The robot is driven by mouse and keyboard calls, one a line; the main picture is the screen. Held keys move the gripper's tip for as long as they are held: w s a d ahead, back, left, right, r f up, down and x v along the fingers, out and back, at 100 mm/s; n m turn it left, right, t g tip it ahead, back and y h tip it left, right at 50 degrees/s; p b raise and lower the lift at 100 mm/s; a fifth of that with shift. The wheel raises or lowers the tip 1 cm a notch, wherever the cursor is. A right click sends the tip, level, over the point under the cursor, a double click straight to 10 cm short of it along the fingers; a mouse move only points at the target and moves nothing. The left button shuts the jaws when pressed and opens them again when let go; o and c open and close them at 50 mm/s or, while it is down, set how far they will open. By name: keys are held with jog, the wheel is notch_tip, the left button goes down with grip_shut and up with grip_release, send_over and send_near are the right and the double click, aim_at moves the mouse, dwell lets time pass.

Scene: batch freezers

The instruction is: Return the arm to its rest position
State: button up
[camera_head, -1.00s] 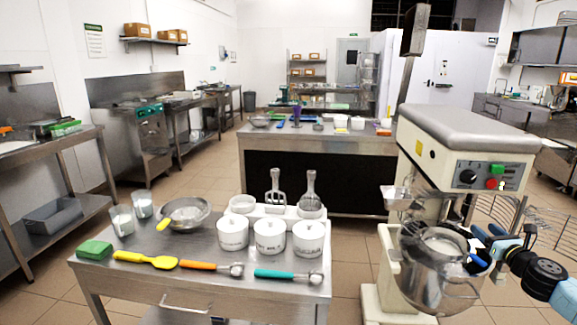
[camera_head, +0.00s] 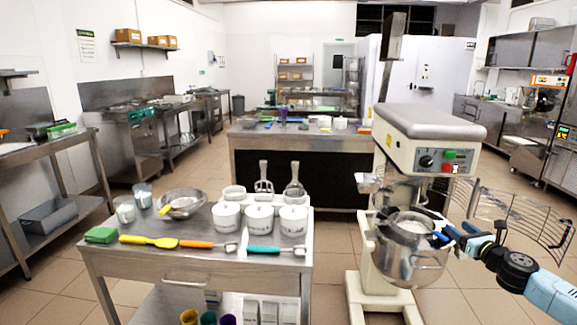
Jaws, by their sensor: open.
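My arm comes in from the lower right edge of the head view. My gripper (camera_head: 446,238) is at the right side of the mixer's steel bowl (camera_head: 408,259), by its rim. Its fingers are small and partly dark against the bowl. I see nothing held between them, and I cannot tell whether they touch the rim. The mixer (camera_head: 428,130) is a large cream machine with a red and a green button, standing on the floor. A wire guard (camera_head: 525,222) sticks out to the right, behind my arm.
A steel cart (camera_head: 200,262) at the left holds white pots (camera_head: 260,219), a bowl (camera_head: 183,203), a green sponge (camera_head: 101,235) and scoops. A steel table (camera_head: 300,137) stands behind. Tiled floor is clear between cart and mixer.

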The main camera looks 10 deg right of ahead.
jog(key=w+a+f+n+g+y, duration=0.25)
jog(key=a+f+n, duration=0.2)
jog(key=a, duration=0.45)
jog(key=w+a+f+n+g+y, duration=0.2)
jog(key=a+f+n+g+y, duration=0.15)
jog(key=a+n, duration=0.4)
jog(key=s+a+f+n+g+h, duration=0.15)
jog(key=s+a+n+g, duration=0.25)
jog(key=a+n+g, duration=0.55)
jog(key=s+a+r+n+h, duration=0.2)
jog(key=s+a+r+n, duration=0.15)
jog(key=r, duration=0.35)
jog(key=s+a+r+n+h, duration=0.2)
jog(key=s+a+r, duration=0.2)
jog(key=r, duration=0.4)
jog(key=s+a+r+n+h, duration=0.2)
jog(key=s+a+r+n, duration=0.15)
jog(key=r, duration=0.35)
jog(key=s+a+r+n+t+y, duration=0.1)
jog(key=s+a+r+n+t, duration=0.2)
jog(key=s+r, duration=0.8)
jog(key=shift+s+a+r+n, duration=0.25)
jog(key=shift+s+a+n, duration=0.65)
jog(key=shift+s, duration=0.25)
